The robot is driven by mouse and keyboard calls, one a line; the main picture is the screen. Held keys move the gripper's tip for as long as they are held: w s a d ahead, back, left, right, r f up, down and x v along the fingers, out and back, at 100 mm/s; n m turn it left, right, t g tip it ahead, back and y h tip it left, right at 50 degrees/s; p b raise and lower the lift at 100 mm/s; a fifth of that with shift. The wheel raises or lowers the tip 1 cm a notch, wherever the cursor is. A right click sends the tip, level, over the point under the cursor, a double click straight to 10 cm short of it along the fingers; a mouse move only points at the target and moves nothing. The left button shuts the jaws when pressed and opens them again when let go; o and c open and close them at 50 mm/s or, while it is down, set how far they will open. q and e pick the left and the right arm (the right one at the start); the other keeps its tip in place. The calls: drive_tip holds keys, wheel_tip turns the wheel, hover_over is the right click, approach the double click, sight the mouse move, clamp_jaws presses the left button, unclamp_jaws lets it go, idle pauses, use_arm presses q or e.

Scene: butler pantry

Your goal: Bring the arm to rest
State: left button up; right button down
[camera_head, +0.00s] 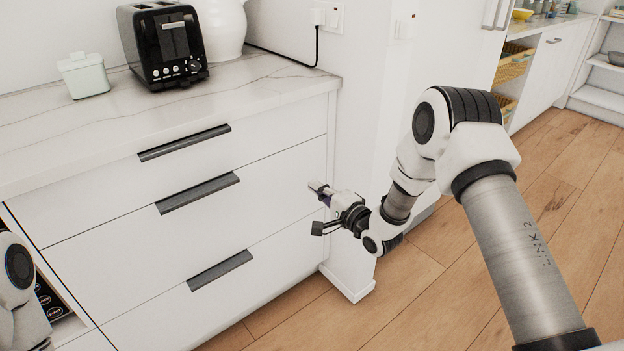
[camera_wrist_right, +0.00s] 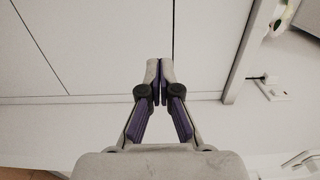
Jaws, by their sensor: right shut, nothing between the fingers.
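My right arm comes in from the right in the head view, bent at the elbow. Its gripper (camera_head: 320,190) is in front of the white drawer cabinet (camera_head: 285,185), near the cabinet's right edge. In the right wrist view the gripper (camera_wrist_right: 160,72) has its two fingertips together, with purple pads and nothing held. Pale panels show beyond the fingertips; I cannot tell whether they touch. On the left edge of the head view only part of my left arm shows, and its gripper is out of view.
A black toaster (camera_head: 165,48), a small pale lidded jar (camera_head: 84,76) and a white pitcher (camera_head: 222,30) stand on the marble counter (camera_head: 255,85). Dark handles (camera_head: 186,143) stick out from the drawers. A white wall end (camera_head: 352,230) stands right of the cabinet. Wooden floor (camera_head: 420,300) is open.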

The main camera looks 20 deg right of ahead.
drive_tip(key=s+a+f+g, duration=0.35)
drive_tip(key=s+f, duration=0.35)
drive_tip(key=f, duration=0.5)
drive_tip(key=s+f+n+g+h, duration=0.1)
drive_tip(key=s+f+n+g, duration=0.15)
drive_tip(key=s+f, duration=0.4)
drive_tip(key=s+f+n+g+h, duration=0.1)
drive_tip(key=s+f+g+h, duration=0.15)
drive_tip(key=s, duration=0.75)
drive_tip(key=s+f+n+g+h, duration=0.1)
drive_tip(key=s+f+n+g, duration=0.1)
drive_tip(key=s+f+g, duration=0.35)
drive_tip(key=s+d+n+g+h, duration=0.1)
drive_tip(key=s+d+n+g, duration=0.2)
drive_tip(key=s+n, duration=0.85)
wheel_tip(320, 180, up, 22)
drive_tip(key=s+m+p, duration=0.3)
drive_tip(key=p, duration=1.8)
drive_tip(key=shift+a+f, duration=0.2)
drive_tip(key=shift+a, duration=0.05)
drive_tip(key=shift+w, duration=0.1)
